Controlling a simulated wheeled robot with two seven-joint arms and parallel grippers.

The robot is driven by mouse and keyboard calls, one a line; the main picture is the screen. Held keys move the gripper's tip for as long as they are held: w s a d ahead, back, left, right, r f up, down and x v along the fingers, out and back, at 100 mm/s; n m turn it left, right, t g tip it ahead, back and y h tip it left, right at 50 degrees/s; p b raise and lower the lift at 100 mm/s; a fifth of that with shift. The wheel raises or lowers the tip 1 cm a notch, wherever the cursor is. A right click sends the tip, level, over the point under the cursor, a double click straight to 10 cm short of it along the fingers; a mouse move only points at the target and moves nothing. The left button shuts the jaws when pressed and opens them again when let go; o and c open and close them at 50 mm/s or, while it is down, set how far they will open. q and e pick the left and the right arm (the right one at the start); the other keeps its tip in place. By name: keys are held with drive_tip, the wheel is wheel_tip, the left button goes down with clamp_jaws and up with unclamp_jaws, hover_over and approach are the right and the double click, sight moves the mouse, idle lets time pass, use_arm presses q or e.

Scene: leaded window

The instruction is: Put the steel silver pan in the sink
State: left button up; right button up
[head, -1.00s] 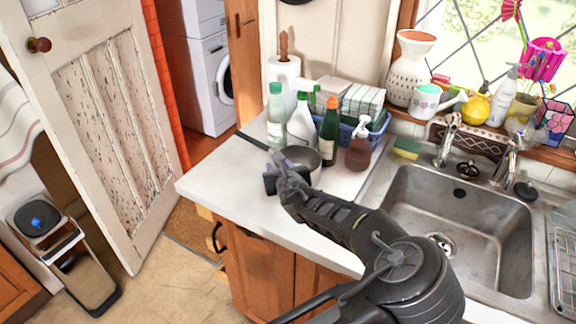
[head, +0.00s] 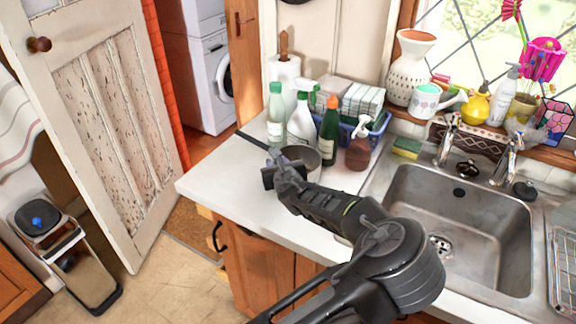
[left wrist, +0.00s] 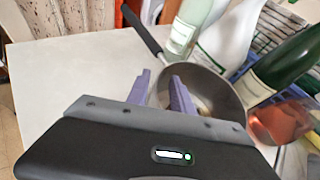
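The steel pan (head: 305,159) sits on the white counter left of the sink, partly hidden behind my left gripper (head: 276,160). Its dark handle (head: 256,143) points to the back left. In the left wrist view the pan (left wrist: 218,88) lies past the fingers, with its handle (left wrist: 142,29) towards the top. My left gripper (left wrist: 160,88) is open. Its right purple finger overlaps the pan's bowl and its left finger is outside the near rim; contact is unclear. The sink (head: 470,215) is on the right, and its visible basin is empty. My right gripper is not in view.
Several bottles, including a green one (head: 329,132) and a brown spray bottle (head: 358,145), stand close behind the pan. A sponge (head: 406,147) and faucet (head: 447,140) are behind the sink. A wire rack (head: 563,265) is at its right. The counter's front left is clear.

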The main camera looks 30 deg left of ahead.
use_arm(q)
clamp_jaws()
idle(1.1)
